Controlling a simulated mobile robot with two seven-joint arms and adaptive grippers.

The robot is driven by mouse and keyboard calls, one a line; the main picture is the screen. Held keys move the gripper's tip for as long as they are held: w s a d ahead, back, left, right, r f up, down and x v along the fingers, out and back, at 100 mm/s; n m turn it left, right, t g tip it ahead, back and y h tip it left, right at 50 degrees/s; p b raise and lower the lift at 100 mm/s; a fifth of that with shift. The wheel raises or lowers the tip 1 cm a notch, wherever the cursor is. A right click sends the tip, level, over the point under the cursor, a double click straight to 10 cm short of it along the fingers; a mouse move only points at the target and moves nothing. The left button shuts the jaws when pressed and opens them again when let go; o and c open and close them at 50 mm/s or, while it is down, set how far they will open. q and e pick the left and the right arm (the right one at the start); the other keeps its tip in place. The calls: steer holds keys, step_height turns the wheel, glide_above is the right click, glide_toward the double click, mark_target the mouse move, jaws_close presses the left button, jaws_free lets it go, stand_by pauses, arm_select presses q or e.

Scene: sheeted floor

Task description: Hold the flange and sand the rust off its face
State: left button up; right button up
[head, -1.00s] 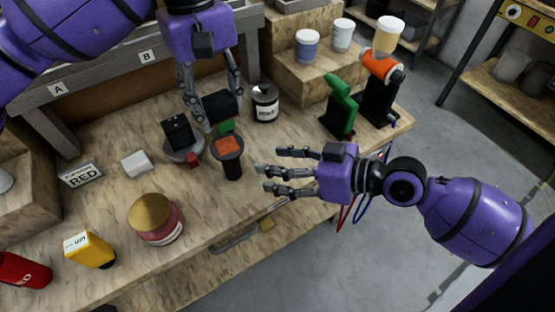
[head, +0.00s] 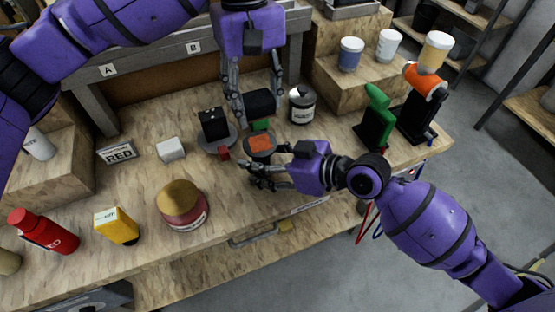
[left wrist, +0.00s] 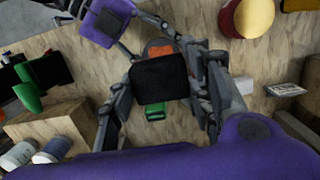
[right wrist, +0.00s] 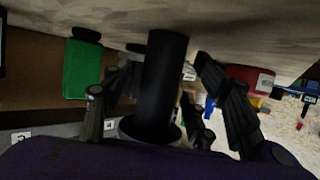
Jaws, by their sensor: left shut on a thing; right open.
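The flange (head: 260,144) stands upright: a dark round plate with an orange-brown rusty face on top of a black neck. In the right wrist view, seen upside down, its black neck (right wrist: 165,75) is between the fingers. My right gripper (head: 262,174) is open around or just before the neck; contact cannot be told. My left gripper (head: 258,102) is shut on a black block (head: 263,103), above and behind the flange. The block also shows in the left wrist view (left wrist: 160,78), partly covering the rusty face (left wrist: 160,47). A green piece (head: 261,125) shows below the block; whether it is attached is unclear.
A black box on a grey disc (head: 214,125) and a small red cube (head: 223,153) are close left of the flange. A gold-lidded jar (head: 181,205) stands front left.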

steer(key=shift+w+a+f, duration=0.15)
steer(key=shift+w+a, duration=0.05)
steer(key=shift+a, duration=0.05)
jaws_close()
stand_by(0.3)
